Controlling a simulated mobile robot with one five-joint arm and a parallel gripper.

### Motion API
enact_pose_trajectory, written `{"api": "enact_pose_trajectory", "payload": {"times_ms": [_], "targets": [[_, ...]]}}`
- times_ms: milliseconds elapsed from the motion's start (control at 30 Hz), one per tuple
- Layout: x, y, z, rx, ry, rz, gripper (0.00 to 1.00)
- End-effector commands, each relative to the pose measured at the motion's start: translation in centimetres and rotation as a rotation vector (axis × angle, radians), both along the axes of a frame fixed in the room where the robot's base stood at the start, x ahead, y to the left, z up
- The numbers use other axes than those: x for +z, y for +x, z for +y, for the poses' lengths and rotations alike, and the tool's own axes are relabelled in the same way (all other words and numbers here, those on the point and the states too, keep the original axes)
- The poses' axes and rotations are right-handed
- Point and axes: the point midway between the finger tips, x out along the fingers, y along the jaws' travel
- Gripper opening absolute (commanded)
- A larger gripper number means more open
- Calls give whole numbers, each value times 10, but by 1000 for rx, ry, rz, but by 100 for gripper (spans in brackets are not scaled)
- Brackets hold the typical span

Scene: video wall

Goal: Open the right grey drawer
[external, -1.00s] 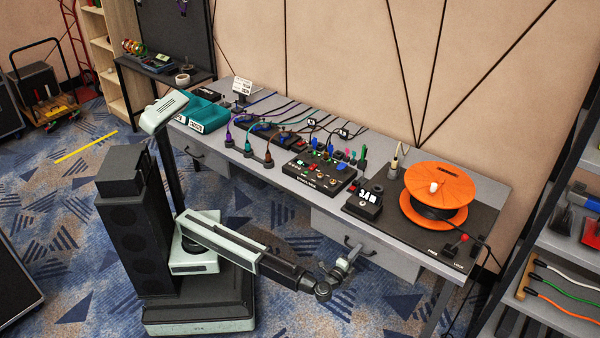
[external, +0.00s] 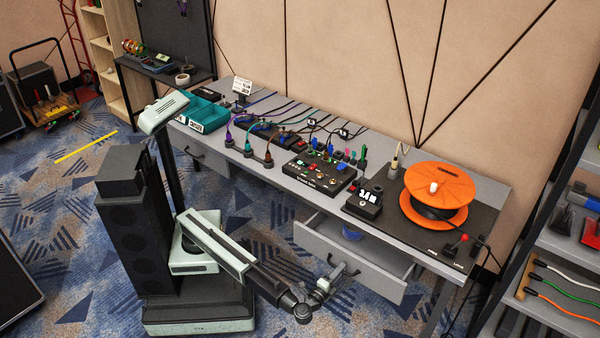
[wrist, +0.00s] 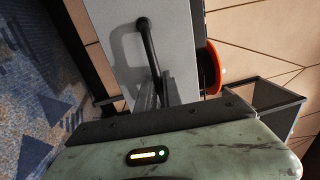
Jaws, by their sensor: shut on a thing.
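The right grey drawer (external: 384,284) is pulled out from under the grey desk, and its inside shows from above. A blue round thing (external: 351,234) lies inside it. The drawer's dark bar handle (external: 353,270) is on its front. My gripper (external: 337,275) is at the handle, shut on it. In the wrist view the grey drawer front (wrist: 180,50) fills the middle, and the black handle (wrist: 147,42) runs down to the fingers of my gripper (wrist: 158,92). The fingers hide the handle's near end.
The desk (external: 235,163) carries a black control box (external: 320,172), a small display box (external: 363,203) and an orange cable reel (external: 438,188). A left drawer (external: 207,158) is under the desk. A rack (external: 545,275) stands at the right. Carpet in front of the drawer is free.

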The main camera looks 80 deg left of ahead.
Motion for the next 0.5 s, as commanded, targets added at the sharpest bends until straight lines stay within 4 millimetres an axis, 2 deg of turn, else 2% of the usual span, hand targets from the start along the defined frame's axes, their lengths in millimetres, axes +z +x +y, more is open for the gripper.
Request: {"api": "enact_pose_trajectory", "payload": {"times_ms": [33, 200, 500], "targets": [[-1, -10, -12, -3, -1, 2, 0], [-1, -42, -44, -3, -1, 2, 0], [0, -85, -86, -1, 0, 1, 0]]}}
